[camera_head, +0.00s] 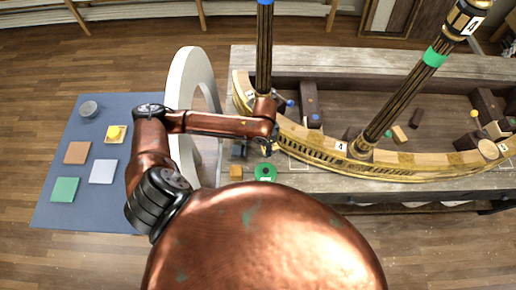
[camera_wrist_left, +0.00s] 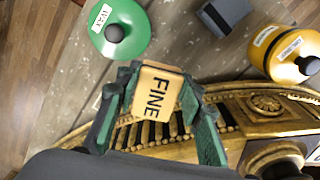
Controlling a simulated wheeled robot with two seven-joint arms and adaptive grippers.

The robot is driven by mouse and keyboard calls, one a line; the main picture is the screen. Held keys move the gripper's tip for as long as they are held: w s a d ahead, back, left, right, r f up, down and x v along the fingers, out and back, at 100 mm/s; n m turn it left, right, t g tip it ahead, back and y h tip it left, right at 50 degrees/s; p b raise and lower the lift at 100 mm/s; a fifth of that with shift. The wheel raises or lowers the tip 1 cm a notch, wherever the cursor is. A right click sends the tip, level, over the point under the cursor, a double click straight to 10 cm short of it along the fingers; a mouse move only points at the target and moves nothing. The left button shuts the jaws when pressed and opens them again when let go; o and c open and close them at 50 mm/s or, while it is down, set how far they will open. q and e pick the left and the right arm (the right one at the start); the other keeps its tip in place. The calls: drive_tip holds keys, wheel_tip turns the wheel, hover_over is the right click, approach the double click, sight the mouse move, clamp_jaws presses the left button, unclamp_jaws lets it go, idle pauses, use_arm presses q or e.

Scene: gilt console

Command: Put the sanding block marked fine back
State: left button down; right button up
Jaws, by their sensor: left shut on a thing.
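The sanding block marked FINE (camera_wrist_left: 155,92) is a tan block held between the green-patinated fingers of my left gripper (camera_wrist_left: 157,100) in the left wrist view. Its lettered face is toward the camera. In the head view my left gripper (camera_head: 268,145) is over the near left part of the bench, beside the curved gilt rail (camera_head: 310,148). The block cannot be made out clearly there. My right gripper is not in view.
A green lid marked WAX (camera_wrist_left: 120,30), a dark grey block (camera_wrist_left: 222,14) and a yellow canister (camera_wrist_left: 285,52) are near the gripper. Posts rise from the rail. A blue mat (camera_head: 120,205) with coloured squares lies left.

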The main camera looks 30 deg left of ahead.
use_arm(q)
hover_over(258, 153)
drive_tip(key=d, duration=0.1)
drive_tip(key=f, duration=0.4)
drive_tip(key=shift+s+f, duration=0.1)
drive_tip(key=shift+s, duration=0.15)
drive_tip(key=shift+w+a+f, duration=0.15)
drive_tip(key=shift+a+f, duration=0.1)
drive_tip(key=shift+f, duration=0.1)
drive_tip(key=shift+a+f, duration=0.25)
drive_tip(key=shift+f, duration=0.05)
wheel_tip(258, 153, down, 3)
drive_tip(key=shift+a+f, duration=0.1)
drive_tip(key=c, duration=1.7)
unclamp_jaws()
drive_tip(key=o, duration=0.4)
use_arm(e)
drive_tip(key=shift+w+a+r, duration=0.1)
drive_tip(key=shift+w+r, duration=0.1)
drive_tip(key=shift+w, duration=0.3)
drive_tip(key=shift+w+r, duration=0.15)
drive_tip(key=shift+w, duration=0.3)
